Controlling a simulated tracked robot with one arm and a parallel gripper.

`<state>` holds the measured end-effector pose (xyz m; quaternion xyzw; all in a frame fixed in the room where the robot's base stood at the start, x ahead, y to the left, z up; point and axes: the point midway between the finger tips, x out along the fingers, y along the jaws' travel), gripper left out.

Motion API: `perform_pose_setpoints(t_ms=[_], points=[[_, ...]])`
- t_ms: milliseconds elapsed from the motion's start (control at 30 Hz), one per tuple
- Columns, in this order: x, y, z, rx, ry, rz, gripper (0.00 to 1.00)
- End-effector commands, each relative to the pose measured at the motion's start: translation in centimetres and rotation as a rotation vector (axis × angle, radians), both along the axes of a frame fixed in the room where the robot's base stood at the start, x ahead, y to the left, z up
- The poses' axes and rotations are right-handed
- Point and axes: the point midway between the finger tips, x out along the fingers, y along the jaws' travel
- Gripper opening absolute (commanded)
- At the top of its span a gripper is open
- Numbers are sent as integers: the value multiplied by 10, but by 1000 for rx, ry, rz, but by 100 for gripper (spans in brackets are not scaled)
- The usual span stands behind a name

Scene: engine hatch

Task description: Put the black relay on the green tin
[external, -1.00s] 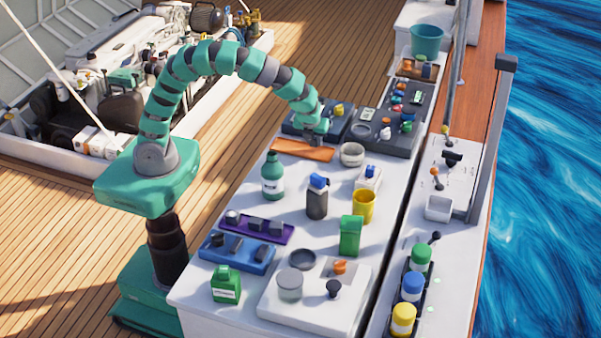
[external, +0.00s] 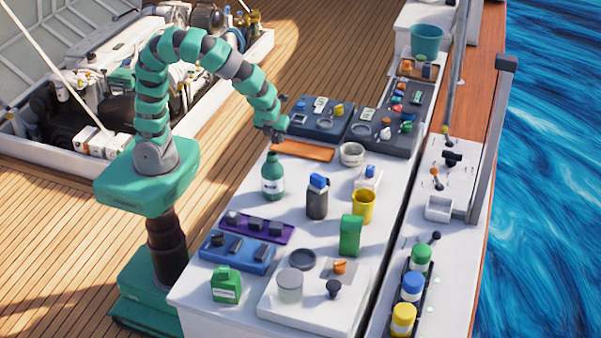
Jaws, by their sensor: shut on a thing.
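My gripper (external: 276,137) is at the far left of the white table, above the end of the orange-brown strip and left of the dark trays. It is shut on a small dark thing that looks like the black relay, mostly hidden by the jaws. An upright green tin (external: 350,236) stands right of the table's middle, apart from my gripper, behind the white board. A squat green can with a pale label (external: 226,285) stands at the front left.
A green bottle (external: 272,177), dark jar (external: 317,200) and yellow cup (external: 363,206) stand mid-table. Purple (external: 287,237) and blue (external: 236,256) trays hold dark parts at the left. A white board (external: 315,312) with a clear jar is at the front. Dark trays (external: 345,131) lie at the back.

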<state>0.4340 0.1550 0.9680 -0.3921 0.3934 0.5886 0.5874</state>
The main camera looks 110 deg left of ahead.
Motion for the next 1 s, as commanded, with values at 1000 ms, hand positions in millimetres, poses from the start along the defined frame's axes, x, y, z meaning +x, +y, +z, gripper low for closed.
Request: perform_pose_setpoints(t_ms=[1000], points=[[13, -9, 165, -3, 0, -45, 3]])
